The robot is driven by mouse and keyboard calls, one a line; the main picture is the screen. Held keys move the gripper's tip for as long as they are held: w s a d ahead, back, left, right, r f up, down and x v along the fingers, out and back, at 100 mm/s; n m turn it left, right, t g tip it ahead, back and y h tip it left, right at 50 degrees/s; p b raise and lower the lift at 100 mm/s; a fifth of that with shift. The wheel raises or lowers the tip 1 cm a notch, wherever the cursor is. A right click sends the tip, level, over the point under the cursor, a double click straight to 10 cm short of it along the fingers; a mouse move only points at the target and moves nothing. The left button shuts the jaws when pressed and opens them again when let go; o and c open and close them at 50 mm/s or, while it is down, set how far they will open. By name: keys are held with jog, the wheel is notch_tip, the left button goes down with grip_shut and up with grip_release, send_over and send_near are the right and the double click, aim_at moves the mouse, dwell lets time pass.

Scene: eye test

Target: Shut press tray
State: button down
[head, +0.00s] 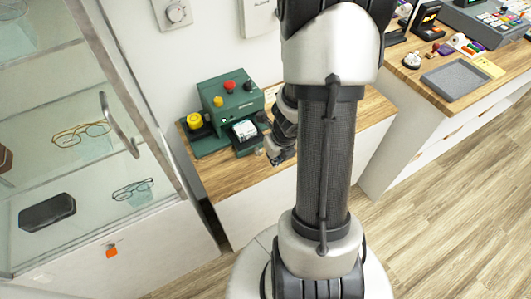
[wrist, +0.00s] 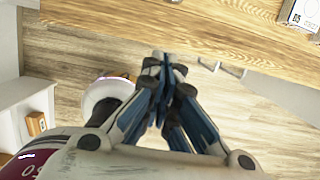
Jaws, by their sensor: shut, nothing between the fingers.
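The green press (head: 230,101) stands on the wooden counter in the head view, with a red and a yellow button on top. Its dark tray (head: 249,147) sticks out at the front with a white piece (head: 244,130) in it. My gripper (head: 279,157) is just right of the tray, low near the counter's front edge; my arm hides part of this area. In the wrist view my gripper (wrist: 165,62) has its fingers together and empty. I cannot tell whether it touches the tray.
A yellow button on a dark base (head: 195,121) sits left of the press. A glass cabinet (head: 75,150) with a door handle and spectacles stands at the left. Another counter (head: 440,95) at the right holds a grey tray (head: 455,80) and small items. Wooden floor lies open at the right.

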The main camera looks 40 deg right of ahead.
jog(key=b+x, duration=0.7)
jog(key=x, duration=0.2)
jog(key=shift+f, duration=0.25)
jog(key=w+p, duration=0.2)
jog(key=w+d+r+p, duration=0.1)
jog(key=shift+w, duration=0.1)
jog(key=shift+w+f, duration=0.15)
jog(key=shift+w, duration=0.2)
